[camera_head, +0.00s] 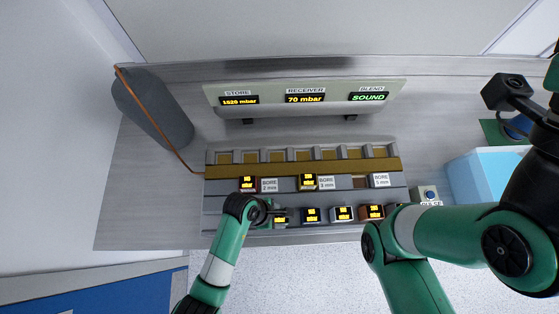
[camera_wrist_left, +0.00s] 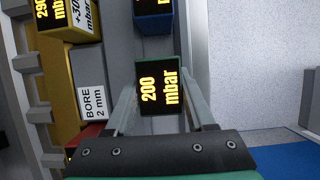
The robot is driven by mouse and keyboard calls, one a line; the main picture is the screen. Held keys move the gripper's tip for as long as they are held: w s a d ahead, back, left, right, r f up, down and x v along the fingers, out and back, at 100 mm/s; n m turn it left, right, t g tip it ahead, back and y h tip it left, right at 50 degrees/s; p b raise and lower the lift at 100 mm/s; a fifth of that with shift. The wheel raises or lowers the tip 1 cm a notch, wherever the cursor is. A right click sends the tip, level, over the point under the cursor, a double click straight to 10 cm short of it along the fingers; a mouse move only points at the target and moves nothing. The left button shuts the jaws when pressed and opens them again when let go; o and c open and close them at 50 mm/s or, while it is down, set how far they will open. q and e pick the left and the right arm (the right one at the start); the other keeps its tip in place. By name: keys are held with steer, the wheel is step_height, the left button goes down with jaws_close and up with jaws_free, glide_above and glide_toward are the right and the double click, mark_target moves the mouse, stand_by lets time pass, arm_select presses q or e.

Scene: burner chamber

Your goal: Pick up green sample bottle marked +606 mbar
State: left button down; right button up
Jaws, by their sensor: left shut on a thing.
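In the left wrist view a dark green bottle (camera_wrist_left: 160,70) with a yellow "200 mbar" display sits between the two fingers of my left gripper (camera_wrist_left: 163,98). The gripper is shut on it. In the head view the left gripper (camera_head: 277,214) is at the left end of the front row, and the bottle's display (camera_head: 281,220) shows beside it. I see no "+606" marking; any label on the bottle's other faces is hidden. I cannot tell whether its base touches the rack. My right arm is at the right; its fingers are not clear.
A blue bottle (camera_head: 312,216), a white one (camera_head: 343,214) and an orange one (camera_head: 374,212) stand rightward in the row. The grey rack (camera_head: 222,205) holds a red-based bottle (camera_head: 248,185) and a yellow one (camera_head: 307,183) behind. A grey cylinder (camera_head: 152,110) stands back left.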

arm_select(q)
steer(key=s+r+p, duration=0.3)
steer(key=s+r, duration=0.8)
steer(key=s, duration=0.3)
steer(key=shift+p, duration=0.3)
